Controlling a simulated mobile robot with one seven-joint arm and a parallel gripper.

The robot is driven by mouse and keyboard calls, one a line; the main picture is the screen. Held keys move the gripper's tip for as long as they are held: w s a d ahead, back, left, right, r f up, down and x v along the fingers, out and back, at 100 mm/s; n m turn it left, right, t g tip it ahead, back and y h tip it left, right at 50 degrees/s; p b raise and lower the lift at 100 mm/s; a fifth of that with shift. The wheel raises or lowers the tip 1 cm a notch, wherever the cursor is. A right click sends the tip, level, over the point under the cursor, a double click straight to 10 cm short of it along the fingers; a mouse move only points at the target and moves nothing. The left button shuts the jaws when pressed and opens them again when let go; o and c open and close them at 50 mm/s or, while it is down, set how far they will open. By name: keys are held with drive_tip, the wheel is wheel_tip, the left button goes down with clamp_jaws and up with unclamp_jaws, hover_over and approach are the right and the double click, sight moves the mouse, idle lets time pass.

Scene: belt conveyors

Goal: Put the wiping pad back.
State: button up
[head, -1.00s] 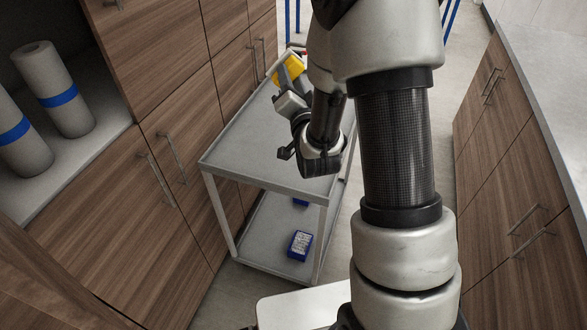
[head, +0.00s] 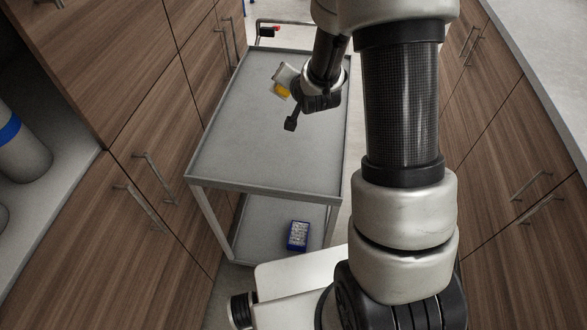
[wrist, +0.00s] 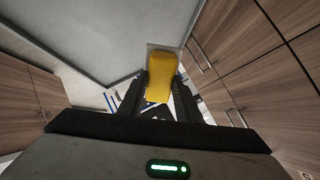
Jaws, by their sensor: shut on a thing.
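The wiping pad (wrist: 160,75) is yellow with a pale backing and sits between the two dark fingers of my gripper (wrist: 159,100) in the wrist view. In the head view the yellow pad (head: 282,91) shows small, partly hidden by my gripper (head: 287,84). My gripper is shut on the pad and holds it over the top shelf of the grey cart (head: 222,150). I cannot tell how high above the shelf it is.
The cart's top shelf looks bare. A blue box (head: 298,236) with pale contents stands on its lower shelf. Wooden cabinets (head: 100,190) line the left side, and a counter with drawers (head: 500,150) lines the right. A white roll with a blue band (head: 20,145) stands in the left alcove.

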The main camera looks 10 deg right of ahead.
drive_tip(key=s+a+f+n+g+b, duration=0.2)
drive_tip(key=s+f+n+g, duration=0.25)
drive_tip(key=s+g, duration=0.75)
drive_tip(key=shift+m+t+h, duration=0.35)
drive_tip(key=shift+t+h, duration=0.05)
drive_tip(key=shift+t, duration=0.3)
drive_tip(key=shift+s+d+f, duration=0.1)
drive_tip(key=shift+s+f, duration=0.05)
drive_tip(key=shift+f, duration=1.65)
drive_tip(key=shift+s+a+f, duration=0.1)
drive_tip(key=shift+s+f, duration=0.05)
drive_tip(key=shift+f, duration=1.7)
drive_tip(key=shift+s+d+f, duration=0.1)
drive_tip(key=shift+s+f, duration=0.05)
drive_tip(key=shift+f, duration=1.65)
drive_tip(key=o, duration=1.1)
drive_tip(key=shift+r, duration=0.1)
